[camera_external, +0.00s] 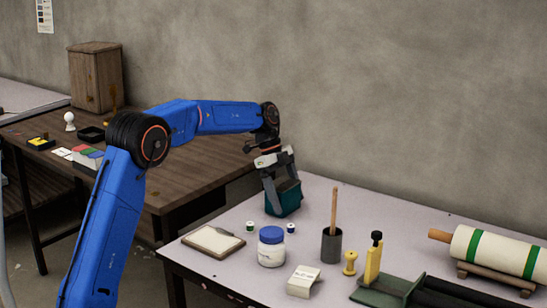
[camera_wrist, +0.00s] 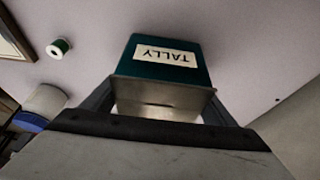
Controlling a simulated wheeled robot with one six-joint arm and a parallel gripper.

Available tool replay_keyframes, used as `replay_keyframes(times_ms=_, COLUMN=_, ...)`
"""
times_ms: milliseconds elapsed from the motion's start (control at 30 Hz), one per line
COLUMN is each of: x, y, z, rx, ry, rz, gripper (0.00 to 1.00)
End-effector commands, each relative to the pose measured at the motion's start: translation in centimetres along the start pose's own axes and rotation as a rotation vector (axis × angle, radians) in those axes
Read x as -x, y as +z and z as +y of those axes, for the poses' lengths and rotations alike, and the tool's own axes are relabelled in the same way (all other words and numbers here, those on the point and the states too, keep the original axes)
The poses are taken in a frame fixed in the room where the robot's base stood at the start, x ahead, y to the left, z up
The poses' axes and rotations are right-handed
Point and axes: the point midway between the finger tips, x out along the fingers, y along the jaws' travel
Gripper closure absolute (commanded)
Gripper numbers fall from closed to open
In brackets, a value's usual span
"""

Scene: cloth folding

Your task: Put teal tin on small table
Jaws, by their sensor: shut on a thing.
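The teal tin (camera_external: 284,201) is between the fingers of my gripper (camera_external: 282,189), at the back left part of a pale-topped table (camera_external: 340,197). In the wrist view, the tin (camera_wrist: 169,60) shows a white label reading TALLY, upside down. My gripper (camera_wrist: 162,103) is shut on its sides. I cannot tell whether the tin's base touches the tabletop. A dark wooden table (camera_external: 190,180) stands to the left behind. I cannot tell which of these is the small table.
A green-striped roll (camera_external: 495,250) lies at right. A wooden box (camera_external: 96,77) and small items crowd the dark table's far side.

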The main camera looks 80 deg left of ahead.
Motion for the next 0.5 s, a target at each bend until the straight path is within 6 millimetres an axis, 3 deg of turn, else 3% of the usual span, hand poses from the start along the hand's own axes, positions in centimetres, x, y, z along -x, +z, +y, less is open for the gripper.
replay_keyframes(times_ms=133, x=-0.22, y=0.09, z=0.0, rx=0.0, ry=0.0, rz=0.0, gripper=0.52)
replay_keyframes(times_ms=167, x=-0.24, y=0.1, z=0.0, rx=0.0, ry=0.0, rz=0.0, gripper=0.16)
replay_keyframes(times_ms=233, x=-0.23, y=0.09, z=-0.01, rx=0.0, ry=0.0, rz=0.0, gripper=0.02)
replay_keyframes(times_ms=500, x=-0.2, y=0.09, z=0.0, rx=0.0, ry=0.0, rz=0.0, gripper=0.02)
